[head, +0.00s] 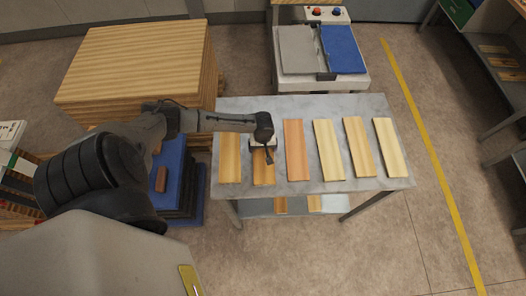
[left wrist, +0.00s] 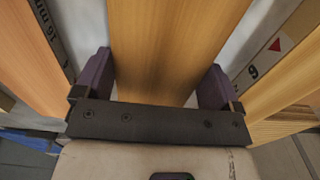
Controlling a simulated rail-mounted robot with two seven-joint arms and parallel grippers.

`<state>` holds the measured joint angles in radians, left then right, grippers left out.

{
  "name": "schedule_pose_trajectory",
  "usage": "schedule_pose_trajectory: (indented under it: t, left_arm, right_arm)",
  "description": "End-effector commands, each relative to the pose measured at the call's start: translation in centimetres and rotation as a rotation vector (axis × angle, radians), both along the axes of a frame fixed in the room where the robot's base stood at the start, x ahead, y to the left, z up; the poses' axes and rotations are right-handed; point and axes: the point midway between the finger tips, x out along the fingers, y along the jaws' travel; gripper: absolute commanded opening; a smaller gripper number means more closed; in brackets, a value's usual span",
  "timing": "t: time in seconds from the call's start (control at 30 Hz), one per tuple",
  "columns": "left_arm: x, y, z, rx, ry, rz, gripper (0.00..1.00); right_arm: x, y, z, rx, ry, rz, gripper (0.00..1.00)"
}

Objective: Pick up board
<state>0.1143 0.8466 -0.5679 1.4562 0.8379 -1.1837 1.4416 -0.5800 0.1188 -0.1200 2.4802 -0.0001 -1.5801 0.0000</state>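Several wooden boards lie side by side on a grey table (head: 308,106). My left gripper (head: 263,150) is over the second board from the left (head: 263,179), an orange-brown one, and covers part of it. In the left wrist view, my left gripper (left wrist: 156,72) is open, with its dark fingers on either side of this board (left wrist: 175,40). A gap shows between the right finger and the board; contact on the left is unclear. The leftmost board (head: 230,160) and a reddish board (head: 294,150) lie on either side. My right gripper is not in view.
Paler boards (head: 329,150) lie farther right on the table. A machine with grey and blue panels (head: 343,50) stands behind it. A large wood stack (head: 135,60) and a blue-topped stack (head: 172,165) are at left.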

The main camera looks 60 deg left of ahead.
Motion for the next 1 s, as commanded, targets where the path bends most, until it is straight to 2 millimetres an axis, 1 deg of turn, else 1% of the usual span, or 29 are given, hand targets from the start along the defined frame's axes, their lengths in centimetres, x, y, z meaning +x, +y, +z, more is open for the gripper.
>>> schedule_pose_trajectory:
  t: [0.03,0.2,0.43,0.57,0.67,0.77,0.83,1.0]
  left_arm:
    - [0.0,0.0,0.0,0.0,0.0,0.0,0.74]
    - [0.0,0.0,0.0,0.0,0.0,0.0,0.58]
    - [0.0,0.0,0.1,0.001,-0.001,0.0,0.57]
    - [0.0,0.0,0.6,0.001,-0.001,0.0,0.57]
    - [0.1,0.0,1.4,0.0,-0.002,0.0,0.57]
    - [0.1,0.1,2.9,0.001,-0.004,-0.001,0.57]
    - [0.0,0.1,4.2,0.001,-0.003,-0.002,0.57]
    - [1.4,-3.5,6.2,-0.006,-0.005,-0.003,0.57]
  right_arm:
    - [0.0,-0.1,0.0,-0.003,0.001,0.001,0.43]
    - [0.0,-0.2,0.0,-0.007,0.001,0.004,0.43]
    - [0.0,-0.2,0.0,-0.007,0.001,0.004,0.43]
    - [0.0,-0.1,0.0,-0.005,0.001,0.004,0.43]
    - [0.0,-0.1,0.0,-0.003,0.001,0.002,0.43]
    - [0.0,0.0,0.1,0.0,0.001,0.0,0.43]
    - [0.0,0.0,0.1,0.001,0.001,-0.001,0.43]
    - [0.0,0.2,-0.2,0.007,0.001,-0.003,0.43]
